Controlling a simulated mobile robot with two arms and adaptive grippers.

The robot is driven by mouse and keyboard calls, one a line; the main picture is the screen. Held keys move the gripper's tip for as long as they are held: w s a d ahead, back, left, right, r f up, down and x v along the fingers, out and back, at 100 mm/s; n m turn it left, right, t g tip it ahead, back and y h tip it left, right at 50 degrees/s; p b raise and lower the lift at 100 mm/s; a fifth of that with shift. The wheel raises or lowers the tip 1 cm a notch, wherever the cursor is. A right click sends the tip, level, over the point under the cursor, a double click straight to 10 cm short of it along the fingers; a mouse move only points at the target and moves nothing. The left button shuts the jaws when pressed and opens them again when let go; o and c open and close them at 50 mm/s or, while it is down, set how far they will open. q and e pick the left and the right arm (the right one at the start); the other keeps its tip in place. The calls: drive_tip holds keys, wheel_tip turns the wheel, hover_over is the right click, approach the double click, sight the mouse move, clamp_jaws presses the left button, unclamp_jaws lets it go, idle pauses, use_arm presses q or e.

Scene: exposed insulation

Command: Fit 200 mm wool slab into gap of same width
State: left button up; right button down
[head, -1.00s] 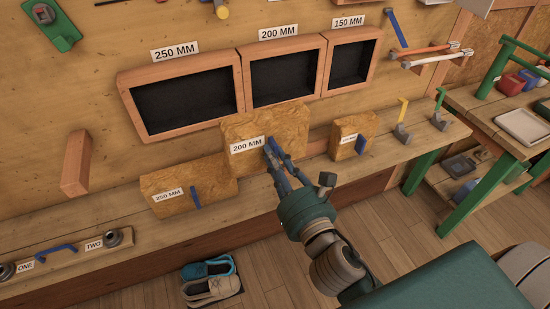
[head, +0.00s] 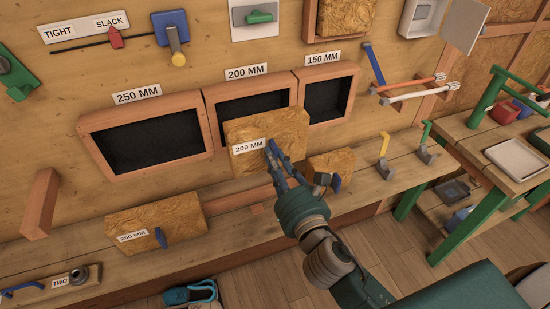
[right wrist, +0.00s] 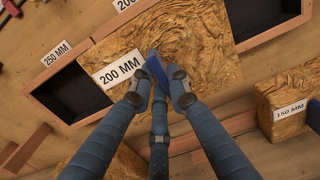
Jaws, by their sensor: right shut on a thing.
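The 200 mm wool slab (head: 262,143) is a tan fibrous block with a "200 MM" label and a blue tab handle. My right gripper (head: 276,158) is shut on its handle and holds the slab upright above the bench. The slab stands in front of the lower part of the 200 mm gap (head: 298,92), a dark wood-framed opening, and hides much of it. In the right wrist view the slab (right wrist: 190,45) fills the top middle, with the fingers closed on the blue handle (right wrist: 157,66). My left gripper is out of view.
The 250 mm slab (head: 165,218) and 150 mm slab (head: 326,166) rest on the bench (head: 235,218). Beside the middle gap are the 250 mm gap (head: 150,135) and the 150 mm gap (head: 327,98). A wooden block (head: 40,204) juts from the wall at left.

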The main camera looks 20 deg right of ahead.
sight(267, 144)
drive_tip(key=shift+w+r, duration=0.1)
drive_tip(key=shift+w, duration=0.25)
drive_tip(key=shift+w+a+p, duration=0.1)
drive_tip(key=shift+w+p, duration=0.35)
drive_tip(key=shift+w, duration=1.75)
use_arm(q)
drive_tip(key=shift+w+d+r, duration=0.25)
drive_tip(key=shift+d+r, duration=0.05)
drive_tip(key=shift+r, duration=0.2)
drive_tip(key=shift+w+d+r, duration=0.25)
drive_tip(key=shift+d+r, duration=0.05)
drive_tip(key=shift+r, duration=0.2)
use_arm(e)
drive_tip(key=shift+w, duration=0.35)
use_arm(q)
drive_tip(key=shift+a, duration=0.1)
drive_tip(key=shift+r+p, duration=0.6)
drive_tip(key=shift+p, duration=0.3)
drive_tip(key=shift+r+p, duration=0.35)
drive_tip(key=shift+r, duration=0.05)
use_arm(e)
drive_tip(key=w, duration=0.6)
drive_tip(key=shift+w, duration=0.3)
drive_tip(key=c, duration=1.6)
unclamp_jaws()
drive_tip(key=shift+a, duration=0.1)
